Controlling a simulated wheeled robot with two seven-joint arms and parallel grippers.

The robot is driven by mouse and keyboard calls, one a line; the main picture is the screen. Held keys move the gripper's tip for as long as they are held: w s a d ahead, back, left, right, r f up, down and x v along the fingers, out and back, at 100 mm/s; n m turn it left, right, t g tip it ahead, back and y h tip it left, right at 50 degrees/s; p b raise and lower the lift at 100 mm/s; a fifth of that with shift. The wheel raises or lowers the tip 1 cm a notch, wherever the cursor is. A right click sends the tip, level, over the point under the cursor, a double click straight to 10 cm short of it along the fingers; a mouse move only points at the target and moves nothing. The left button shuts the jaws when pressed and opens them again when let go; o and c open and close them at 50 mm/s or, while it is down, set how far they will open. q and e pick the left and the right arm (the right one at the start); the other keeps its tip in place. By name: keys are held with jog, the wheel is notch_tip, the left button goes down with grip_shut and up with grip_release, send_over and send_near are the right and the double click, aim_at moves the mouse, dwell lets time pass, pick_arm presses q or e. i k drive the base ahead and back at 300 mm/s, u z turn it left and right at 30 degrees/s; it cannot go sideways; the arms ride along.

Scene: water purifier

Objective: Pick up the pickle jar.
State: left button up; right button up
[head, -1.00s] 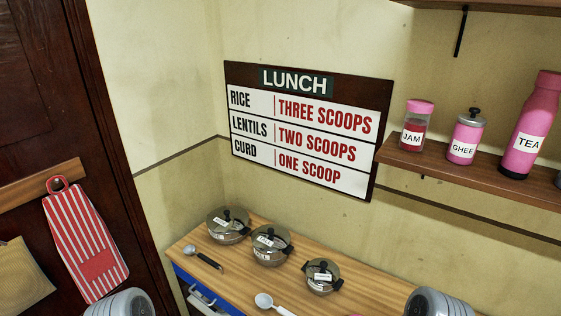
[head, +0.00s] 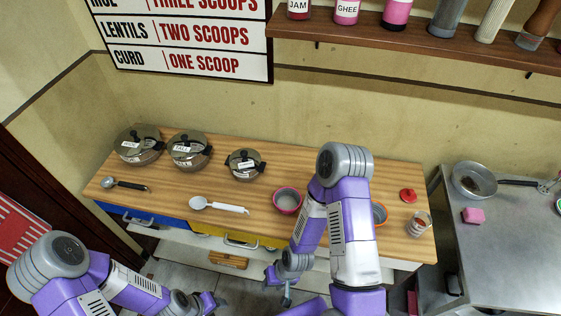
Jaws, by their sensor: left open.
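I cannot read a pickle label on any jar in view. A small clear glass jar (head: 418,224) stands near the counter's right end, with a red lid (head: 408,195) lying just behind it. On the wall shelf stand a jar labelled JAM (head: 299,9) and a pink jar labelled GHEE (head: 346,12), both cut by the top edge. My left gripper (head: 214,302) is open and empty at the bottom edge, low in front of the counter. My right gripper (head: 285,294) hangs in front of the counter, small and partly hidden, far from the jars.
The wooden counter (head: 270,180) holds several lidded steel pots, a white spoon (head: 218,206), a dark-handled ladle (head: 124,184) and a pink-rimmed bowl (head: 288,201). My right arm partly covers an orange bowl (head: 379,213). A metal table (head: 500,250) with a pan (head: 474,181) stands at right.

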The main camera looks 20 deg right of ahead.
aim_at(422, 220)
jog(key=z, duration=2.35)
